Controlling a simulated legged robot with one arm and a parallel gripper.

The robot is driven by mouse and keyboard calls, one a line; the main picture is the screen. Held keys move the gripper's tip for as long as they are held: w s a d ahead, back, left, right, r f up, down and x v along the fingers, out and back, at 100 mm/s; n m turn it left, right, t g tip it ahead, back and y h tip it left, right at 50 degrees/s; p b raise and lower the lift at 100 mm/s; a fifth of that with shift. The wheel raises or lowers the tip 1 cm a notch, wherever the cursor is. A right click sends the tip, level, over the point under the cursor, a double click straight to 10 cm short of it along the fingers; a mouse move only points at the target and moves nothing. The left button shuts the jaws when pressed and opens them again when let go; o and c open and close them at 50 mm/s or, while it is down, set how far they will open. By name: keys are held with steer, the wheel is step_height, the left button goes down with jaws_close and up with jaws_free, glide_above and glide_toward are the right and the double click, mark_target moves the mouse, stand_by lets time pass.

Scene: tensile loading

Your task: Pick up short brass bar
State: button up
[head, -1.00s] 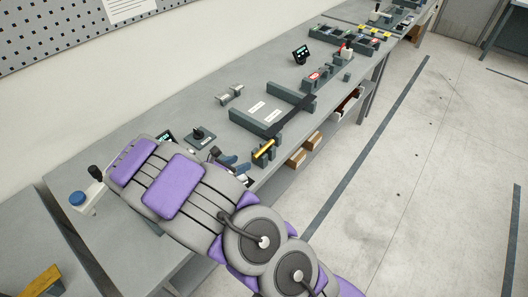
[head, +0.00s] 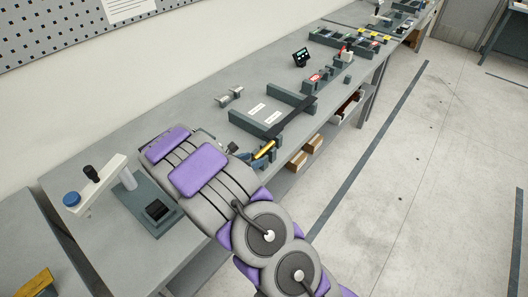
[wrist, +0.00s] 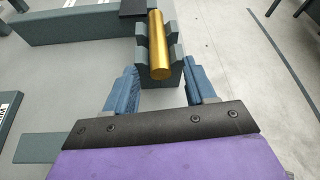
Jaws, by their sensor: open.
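The short brass bar (wrist: 159,48) lies in the notches of a dark grey rack (wrist: 176,72) in the wrist view, its near end sticking out toward my gripper. In the head view the bar (head: 264,149) shows as a small gold rod at the front edge of the bench. My gripper (wrist: 157,92) is open, with one blue finger on each side of the line of the bar and rack. The fingertips are close to the bar's near end and hold nothing. In the head view my arm hides most of the gripper.
A grey tray frame (head: 258,118) with white labels lies behind the rack. Two small metal cylinders (head: 229,96) stand beyond it. A lever press (head: 140,195) with a blue knob is left of my arm. The aisle floor (head: 400,170) on the right is clear.

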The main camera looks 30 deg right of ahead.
steer(key=shift+a, duration=0.2)
steer(key=shift+c, duration=1.2)
steer(key=shift+d, duration=0.15)
jaws_close()
steer(key=shift+r, duration=0.1)
